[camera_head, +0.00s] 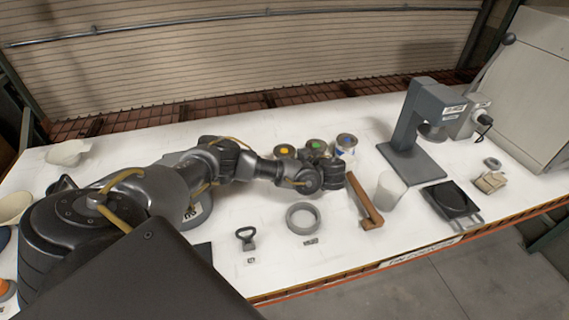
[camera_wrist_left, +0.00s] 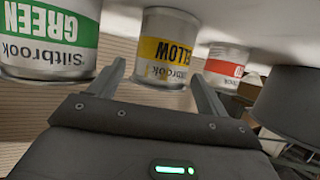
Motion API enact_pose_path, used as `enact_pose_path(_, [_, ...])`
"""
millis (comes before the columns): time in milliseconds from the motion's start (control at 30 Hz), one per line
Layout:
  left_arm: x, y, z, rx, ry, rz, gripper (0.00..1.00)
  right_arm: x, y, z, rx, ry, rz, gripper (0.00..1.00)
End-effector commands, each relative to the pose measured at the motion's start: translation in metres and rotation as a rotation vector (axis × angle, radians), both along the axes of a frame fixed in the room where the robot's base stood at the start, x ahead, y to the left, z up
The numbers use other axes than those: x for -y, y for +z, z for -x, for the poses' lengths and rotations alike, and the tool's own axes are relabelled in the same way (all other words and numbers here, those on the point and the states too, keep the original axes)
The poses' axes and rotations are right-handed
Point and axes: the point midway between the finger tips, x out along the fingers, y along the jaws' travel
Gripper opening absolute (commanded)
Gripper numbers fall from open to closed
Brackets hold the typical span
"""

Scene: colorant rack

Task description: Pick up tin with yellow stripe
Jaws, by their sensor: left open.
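The tin with the yellow stripe (camera_wrist_left: 165,48) stands upright on the table, though the left wrist view shows it upside down. Its label reads "YELLOW". In the head view its lid has a yellow dot (camera_head: 284,151). My left gripper (camera_wrist_left: 156,76) is open and empty, with its fingers pointing at the tin, one toward each side in the picture. I cannot tell whether they reach around it. In the head view my left wrist (camera_head: 308,178) is in front of the tins, and its fingers are hard to make out. My right gripper is not in view.
A green-striped tin (camera_wrist_left: 45,38) and a red-striped tin (camera_wrist_left: 226,62) flank the yellow one. A blue-dotted tin (camera_head: 346,143) stands farther right. A grey ring (camera_head: 291,222), a wooden-brown bracket (camera_head: 366,205), a white cup (camera_head: 390,190) and a grey stand machine (camera_head: 403,125) share the white table.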

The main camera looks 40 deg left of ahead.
Motion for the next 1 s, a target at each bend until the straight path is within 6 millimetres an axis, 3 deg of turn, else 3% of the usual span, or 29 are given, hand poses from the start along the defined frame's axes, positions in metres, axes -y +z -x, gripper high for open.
enact_pose_path(33, [-0.006, -0.01, 0.0, 0.002, 0.001, -0.001, 0.77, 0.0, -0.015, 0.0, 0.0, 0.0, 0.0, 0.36])
enact_pose_path(233, [-0.032, -0.011, -0.005, -0.001, 0.001, 0.0, 0.77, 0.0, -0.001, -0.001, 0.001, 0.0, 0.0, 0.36])
enact_pose_path(567, [-0.038, -0.015, -0.006, 0.001, -0.001, -0.001, 0.77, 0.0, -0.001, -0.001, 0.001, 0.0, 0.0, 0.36])
enact_pose_path(867, [-0.038, -0.015, -0.006, 0.001, -0.001, -0.001, 0.37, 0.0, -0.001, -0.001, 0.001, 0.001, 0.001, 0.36])
enact_pose_path(1000, [-0.038, -0.015, -0.006, 0.001, -0.001, -0.001, 0.36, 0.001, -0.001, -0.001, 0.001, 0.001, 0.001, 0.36])
